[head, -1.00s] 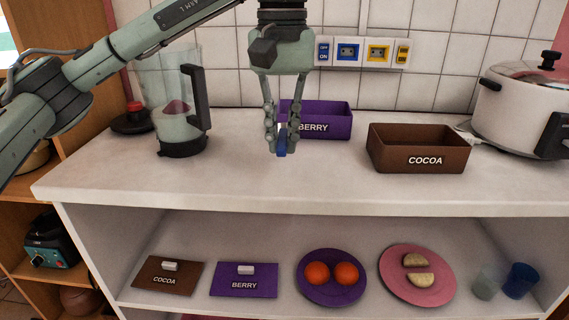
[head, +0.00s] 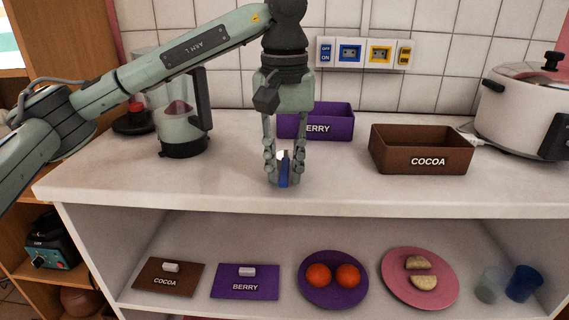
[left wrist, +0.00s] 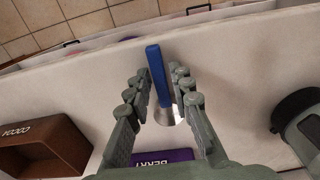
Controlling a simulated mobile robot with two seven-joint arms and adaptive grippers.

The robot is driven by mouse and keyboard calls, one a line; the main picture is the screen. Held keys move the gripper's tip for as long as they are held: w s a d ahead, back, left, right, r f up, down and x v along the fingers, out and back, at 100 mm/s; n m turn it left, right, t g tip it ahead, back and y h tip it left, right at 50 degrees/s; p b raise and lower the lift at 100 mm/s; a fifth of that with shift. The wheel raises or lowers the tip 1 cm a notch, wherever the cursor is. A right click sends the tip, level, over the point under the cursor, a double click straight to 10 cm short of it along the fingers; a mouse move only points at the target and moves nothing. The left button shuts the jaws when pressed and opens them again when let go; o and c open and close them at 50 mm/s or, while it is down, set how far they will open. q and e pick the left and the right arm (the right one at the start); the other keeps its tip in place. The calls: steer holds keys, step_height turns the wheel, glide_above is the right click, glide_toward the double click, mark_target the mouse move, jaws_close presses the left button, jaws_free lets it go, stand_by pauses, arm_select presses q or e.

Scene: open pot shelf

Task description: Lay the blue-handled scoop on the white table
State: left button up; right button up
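The blue-handled scoop (head: 284,172) is on the white table (head: 225,182), near its front edge. In the left wrist view the scoop's blue handle (left wrist: 157,75) points toward the table's front edge, and its metal bowl (left wrist: 168,116) is partly hidden between the fingers. My left gripper (head: 284,165) points down over the scoop, one finger on each side of the handle. The fingers are open, with narrow gaps beside the handle in the left wrist view (left wrist: 160,72). My right gripper is not in view.
A purple BERRY box (head: 340,122) stands behind the gripper and a brown COCOA box (head: 420,150) to the right. A blender (head: 182,130) stands left and a white cooker (head: 515,115) far right. The shelf below holds plates, cups and labelled lids.

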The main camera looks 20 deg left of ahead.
mark_target(284, 169)
arm_select(q)
steer(key=shift+o, duration=0.5)
steer(key=shift+r, duration=0.2)
step_height(284, 169, up, 12)
steer(key=p, duration=0.1)
steer(key=shift+p, duration=0.4)
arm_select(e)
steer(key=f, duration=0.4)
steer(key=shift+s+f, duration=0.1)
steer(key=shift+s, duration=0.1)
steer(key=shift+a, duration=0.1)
